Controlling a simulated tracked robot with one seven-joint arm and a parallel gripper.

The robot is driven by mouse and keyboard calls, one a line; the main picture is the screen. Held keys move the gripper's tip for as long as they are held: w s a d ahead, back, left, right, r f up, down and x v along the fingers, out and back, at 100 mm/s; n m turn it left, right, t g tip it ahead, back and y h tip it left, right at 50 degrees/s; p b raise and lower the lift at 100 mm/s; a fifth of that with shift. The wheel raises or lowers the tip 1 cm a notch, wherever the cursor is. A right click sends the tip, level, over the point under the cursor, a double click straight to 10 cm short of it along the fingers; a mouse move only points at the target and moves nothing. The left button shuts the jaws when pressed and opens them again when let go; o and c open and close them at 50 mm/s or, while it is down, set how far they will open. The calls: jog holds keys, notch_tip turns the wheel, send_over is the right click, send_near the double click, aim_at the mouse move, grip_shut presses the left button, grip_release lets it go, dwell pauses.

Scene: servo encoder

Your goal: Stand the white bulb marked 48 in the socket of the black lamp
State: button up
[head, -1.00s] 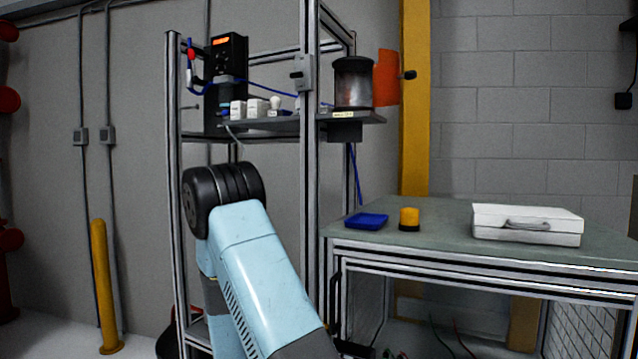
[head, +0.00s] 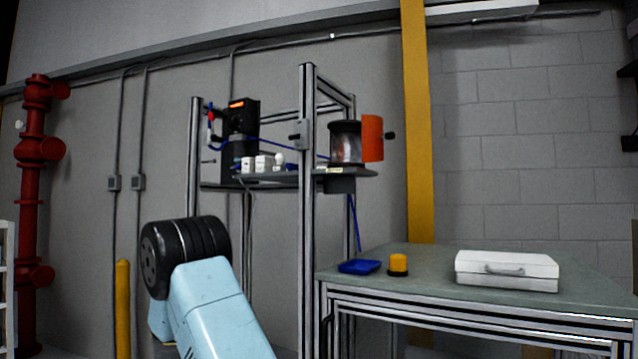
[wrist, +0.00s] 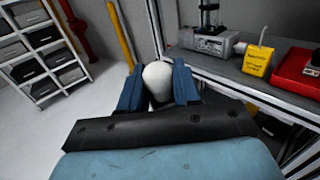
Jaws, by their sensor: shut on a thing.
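My gripper (wrist: 159,88) shows in the wrist view with its blue fingers closed on a white rounded bulb (wrist: 157,76). The bulb is between the fingers, clear of any surface that I can see. No number can be read on it, and its lower end is hidden. My gripper is outside the head view, where only part of my arm shows. A second small white bulb-like thing (head: 279,158) is on the rack shelf in the head view. I cannot make out the black lamp or its socket for certain in either view.
A metal rack shelf (head: 318,173) holds white blocks (head: 255,163) and a dark canister (head: 346,143). The wrist view shows a yellow box (wrist: 257,61) and open floor at left.

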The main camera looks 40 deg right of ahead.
jog(key=d+r+m+g+h, duration=0.25)
jog(key=d+r, duration=0.25)
jog(key=r, duration=0.6)
jog(key=w+d+r+m+g+h, duration=0.15)
jog(key=d+r+m+h, duration=0.35)
jog(key=r, duration=0.6)
jog(key=d+r+g+h, duration=0.25)
jog(key=d+r, duration=0.35)
jog(key=r, duration=0.6)
jog(key=s+d+r+m+g, duration=0.1)
jog(key=s+d+r, duration=0.2)
jog(key=s+r, duration=0.7)
jog(key=s+d+r+m+g+h, duration=0.1)
jog(key=s+d+r, duration=0.3)
jog(key=r, duration=0.9)
jog(key=s+d+r+m+g, duration=0.1)
jog(key=s+d+r+g, duration=0.15)
jog(key=s+r, duration=0.8)
jog(key=shift+n+t, duration=0.25)
jog(key=shift+t, duration=0.15)
jog(key=shift+w+a+r+x, duration=0.1)
jog(key=shift+w+r+x, duration=0.1)
jog(key=shift+x, duration=2.6)
jog(key=shift+w+a+r+x, duration=0.1)
jog(key=shift+w+r+x, duration=0.1)
jog(key=shift+x, duration=2.6)
jog(key=shift+w+a+r+x, duration=0.1)
jog(key=shift+w+r+x, duration=0.1)
jog(key=shift+x, duration=2.55)
jog(key=shift+f, duration=0.85)
